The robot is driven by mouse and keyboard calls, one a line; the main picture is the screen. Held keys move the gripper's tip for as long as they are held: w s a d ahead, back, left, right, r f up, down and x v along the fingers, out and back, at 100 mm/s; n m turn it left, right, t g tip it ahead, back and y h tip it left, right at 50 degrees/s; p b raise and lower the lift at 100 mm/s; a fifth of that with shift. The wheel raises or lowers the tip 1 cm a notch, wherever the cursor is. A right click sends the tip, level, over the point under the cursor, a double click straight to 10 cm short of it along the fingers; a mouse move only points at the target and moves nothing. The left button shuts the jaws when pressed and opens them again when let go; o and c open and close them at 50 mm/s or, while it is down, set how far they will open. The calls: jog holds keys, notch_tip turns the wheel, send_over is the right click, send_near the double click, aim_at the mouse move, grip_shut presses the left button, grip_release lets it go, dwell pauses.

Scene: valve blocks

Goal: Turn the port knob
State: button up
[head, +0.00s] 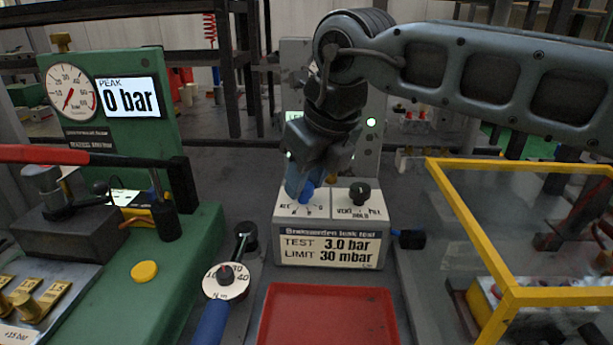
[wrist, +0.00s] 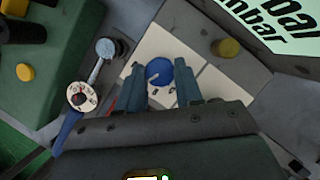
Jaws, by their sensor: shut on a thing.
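The port knob, a round blue knob (head: 307,192), sits on the left white dial plate of the leak test box (head: 330,249). Letters are printed around it. In the wrist view the blue knob (wrist: 159,72) has a white pointer line and lies between the two fingers. My gripper (head: 299,184) reaches down onto it from above, its fingers shut on the knob's sides. The wrist view also shows my gripper (wrist: 161,80). The gripper partly hides the knob in the head view. The box front reads TEST 3.0 bar, LIMIT 30 mbar.
A black VENT/HOLD/FILL knob (head: 360,193) stands close on the right. A red tray (head: 328,315) lies in front. A torque wrench (head: 226,282) lies left, beside a green bench with a gauge (head: 71,92). A yellow-framed clear guard (head: 470,225) stands right.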

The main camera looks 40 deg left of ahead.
jog(key=shift+c, duration=0.2)
jog(key=n+p, duration=0.1)
jog(key=n, duration=0.1)
jog(key=n+g, duration=0.1)
jog(key=shift+w+r+n+p, duration=0.15)
jog(key=shift+n+p, duration=0.25)
jog(key=shift+w+n+g+p, duration=0.15)
jog(key=shift+n+g+p, duration=0.7)
jog(key=shift+n, duration=1.15)
jog(key=o, duration=1)
jog(key=shift+o, duration=0.2)
jog(key=v, duration=0.7)
jog(key=shift+r, duration=0.2)
